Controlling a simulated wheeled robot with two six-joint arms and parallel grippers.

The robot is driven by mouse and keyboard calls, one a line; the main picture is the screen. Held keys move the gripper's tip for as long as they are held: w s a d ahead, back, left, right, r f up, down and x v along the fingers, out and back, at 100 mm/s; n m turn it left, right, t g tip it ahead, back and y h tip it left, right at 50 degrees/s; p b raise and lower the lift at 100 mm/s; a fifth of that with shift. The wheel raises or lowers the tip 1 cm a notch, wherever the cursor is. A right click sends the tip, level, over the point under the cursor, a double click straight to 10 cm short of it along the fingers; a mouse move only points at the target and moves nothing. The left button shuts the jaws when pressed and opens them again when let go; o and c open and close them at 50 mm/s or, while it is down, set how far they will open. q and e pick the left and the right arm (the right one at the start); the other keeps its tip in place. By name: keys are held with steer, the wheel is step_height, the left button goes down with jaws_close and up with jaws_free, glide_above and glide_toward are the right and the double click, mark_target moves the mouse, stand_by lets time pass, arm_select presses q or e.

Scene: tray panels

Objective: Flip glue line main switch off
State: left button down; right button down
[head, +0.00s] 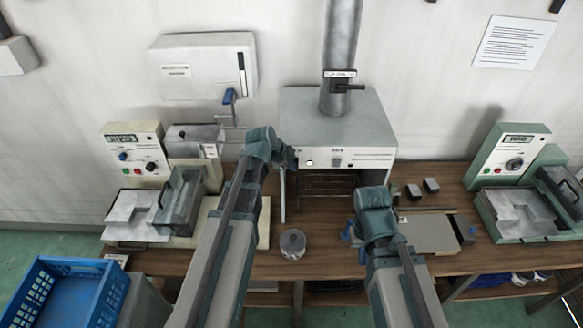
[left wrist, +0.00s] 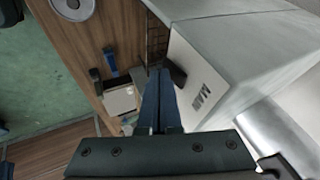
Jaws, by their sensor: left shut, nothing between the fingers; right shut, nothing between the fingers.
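I cannot read a glue line label on any panel. A grey box (head: 380,140) with a pipe stands at the back middle; its front face has small labels and a small switch-like part (head: 337,162). My left gripper (head: 291,162) is shut and empty at the left end of this front face. In the left wrist view its blue fingers (left wrist: 160,78) are together beside the pale face (left wrist: 200,80), close to a small dark part (left wrist: 177,72); contact cannot be told. My right gripper (head: 349,230) is shut and empty, low over the bench.
A wall box (head: 202,68) with a blue lever (head: 229,97) hangs at back left. Knobbed panels stand at left (head: 137,150) and right (head: 507,155). A round metal piece (head: 292,244) lies on the wooden bench (head: 330,262). A blue crate (head: 65,292) is at front left.

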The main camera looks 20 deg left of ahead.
arm_select(q)
steer(key=shift+f, duration=0.1)
steer(key=shift+w+t+b, duration=0.2)
steer(key=shift+t+b, duration=0.2)
steer(key=shift+b, duration=0.25)
steer(key=shift+w+r+p, duration=0.1)
steer(key=shift+r+p, duration=0.7)
steer(key=shift+p, duration=0.05)
